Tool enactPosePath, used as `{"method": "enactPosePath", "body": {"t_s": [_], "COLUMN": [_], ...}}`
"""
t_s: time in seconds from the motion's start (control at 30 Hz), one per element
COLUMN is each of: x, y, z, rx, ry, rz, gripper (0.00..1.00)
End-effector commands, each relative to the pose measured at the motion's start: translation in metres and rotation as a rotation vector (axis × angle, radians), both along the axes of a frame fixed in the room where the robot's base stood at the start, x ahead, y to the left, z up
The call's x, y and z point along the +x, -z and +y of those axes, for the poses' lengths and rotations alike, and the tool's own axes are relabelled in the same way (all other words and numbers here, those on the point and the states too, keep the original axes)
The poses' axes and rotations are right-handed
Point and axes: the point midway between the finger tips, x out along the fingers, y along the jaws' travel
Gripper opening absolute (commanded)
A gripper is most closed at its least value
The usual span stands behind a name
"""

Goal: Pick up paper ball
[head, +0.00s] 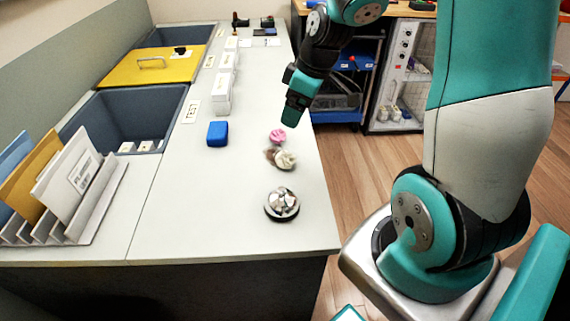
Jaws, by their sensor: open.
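Crumpled balls lie on the light grey table (230,180) near its right edge. One is a pink crumpled ball (278,136). Just in front of it is a whitish crumpled ball (285,159), touching or overlapping a brownish one (270,155). I cannot tell for sure which of them is the paper ball. My gripper (291,118) points down just above and behind the pink ball. It is open, and no object shows between its fingers. The small gap between the fingers is hard to make out.
A silvery faceted object on a dark round base (282,204) stands nearer the front. A blue block (217,133) and white boxes (222,92) are to the left. A sunken grey bin (105,115), a yellow lid (150,68) and a folder rack (100,200) are further left.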

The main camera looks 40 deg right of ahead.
Motion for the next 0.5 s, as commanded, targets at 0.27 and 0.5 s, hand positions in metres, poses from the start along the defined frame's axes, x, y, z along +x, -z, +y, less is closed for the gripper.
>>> {"method": "enactPosePath", "body": {"t_s": [0.27, 0.5], "x": [0.010, 0.023], "y": [0.049, 0.100], "z": [-0.018, -0.010], "rx": [-0.021, -0.020], "ry": [-0.001, 0.000], "rz": [-0.003, -0.002], "gripper": [0.82, 0.82]}}
